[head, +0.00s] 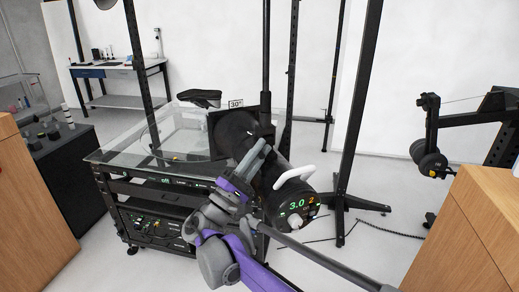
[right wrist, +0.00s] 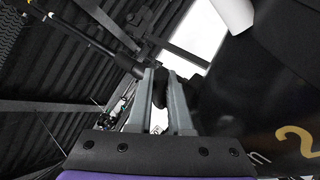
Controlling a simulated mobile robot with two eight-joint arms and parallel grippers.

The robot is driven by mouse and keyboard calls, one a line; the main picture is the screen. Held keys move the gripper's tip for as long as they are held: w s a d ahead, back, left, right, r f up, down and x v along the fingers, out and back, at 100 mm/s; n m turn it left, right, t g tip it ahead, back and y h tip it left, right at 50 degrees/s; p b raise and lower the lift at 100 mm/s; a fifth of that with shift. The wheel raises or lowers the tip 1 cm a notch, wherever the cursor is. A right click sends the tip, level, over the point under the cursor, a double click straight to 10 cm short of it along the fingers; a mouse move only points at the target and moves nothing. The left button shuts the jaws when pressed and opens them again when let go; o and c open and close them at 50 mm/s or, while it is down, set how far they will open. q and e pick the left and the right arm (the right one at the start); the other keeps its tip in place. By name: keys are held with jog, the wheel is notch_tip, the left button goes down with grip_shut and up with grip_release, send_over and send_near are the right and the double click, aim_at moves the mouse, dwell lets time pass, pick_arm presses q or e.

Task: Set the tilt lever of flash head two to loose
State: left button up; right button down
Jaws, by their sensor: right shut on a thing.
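Flash head two (head: 297,203) is a black cylinder on a stand, its round rear panel showing a green 3.0 and an orange 2. A white handle (head: 295,175) sticks out beside the panel. The flash head's dark side, with the large 2 (right wrist: 298,140), fills the right of the right wrist view. My right gripper (head: 262,150) is at the left side of the flash head. In the right wrist view its grey fingers (right wrist: 160,78) are shut on a small dark part, the tilt lever (right wrist: 159,92), mostly hidden between them. My left gripper is not in view.
A clear-topped turntable cart (head: 105,155) with black equipment stands behind and left of the flash head. Dark upright posts (head: 362,100) rise close by. Wooden boxes (head: 475,225) are at the lower right. A workbench (head: 118,70) stands by the far wall.

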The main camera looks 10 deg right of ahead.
dwell(0.4)
jog(key=c, duration=0.8)
grip_release()
jog(key=shift+c, duration=0.2)
